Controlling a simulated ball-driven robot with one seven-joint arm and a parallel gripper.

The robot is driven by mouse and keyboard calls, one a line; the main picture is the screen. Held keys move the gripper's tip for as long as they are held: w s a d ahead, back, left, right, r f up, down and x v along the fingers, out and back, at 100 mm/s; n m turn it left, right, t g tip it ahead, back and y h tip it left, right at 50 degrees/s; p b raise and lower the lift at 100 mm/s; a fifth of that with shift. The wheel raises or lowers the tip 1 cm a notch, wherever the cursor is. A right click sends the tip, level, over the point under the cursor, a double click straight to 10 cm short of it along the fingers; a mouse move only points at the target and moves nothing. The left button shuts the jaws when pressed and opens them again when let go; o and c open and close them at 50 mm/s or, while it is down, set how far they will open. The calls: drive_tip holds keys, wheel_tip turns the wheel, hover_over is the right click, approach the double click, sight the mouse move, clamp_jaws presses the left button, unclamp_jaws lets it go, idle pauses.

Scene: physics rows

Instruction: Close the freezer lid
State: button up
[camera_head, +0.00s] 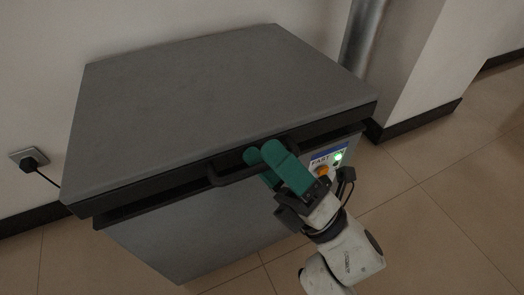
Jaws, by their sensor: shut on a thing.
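A grey chest freezer (190,240) stands against the wall in the head view. Its flat grey lid (215,95) lies over the top, with a dark gap showing below its front edge. A dark bar handle (225,178) juts from the front edge of the lid. My gripper (264,158) has green fingers and is at the right part of this handle, shut on it. The fingers hide that part of the handle.
A control panel with a green light (338,156) and an orange knob (322,170) is on the freezer front, right beside my gripper. A metal pipe (362,35) stands behind at the right. A wall socket with a plug (30,160) is at left. Tiled floor at right is clear.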

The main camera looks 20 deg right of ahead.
wheel_tip(320, 180, down, 6)
drive_tip(key=d+m+h, duration=0.1)
drive_tip(key=d, duration=0.1)
drive_tip(key=shift+s, duration=0.2)
drive_tip(key=shift+s+d+f+h, duration=0.1)
drive_tip(key=shift+s+d+h, duration=0.1)
drive_tip(key=shift+d, duration=0.15)
drive_tip(key=shift+s+d+h, duration=0.1)
drive_tip(key=shift+d+h, duration=0.1)
drive_tip(key=shift+d, duration=0.15)
drive_tip(key=c, duration=0.9)
drive_tip(key=shift+s+d+f+t, duration=0.15)
drive_tip(key=shift+s+d+t, duration=0.15)
drive_tip(key=shift+s+d, duration=0.6)
drive_tip(key=shift+w+a+y, duration=0.2)
drive_tip(key=shift+a+y, duration=0.05)
drive_tip(key=shift+y, duration=0.05)
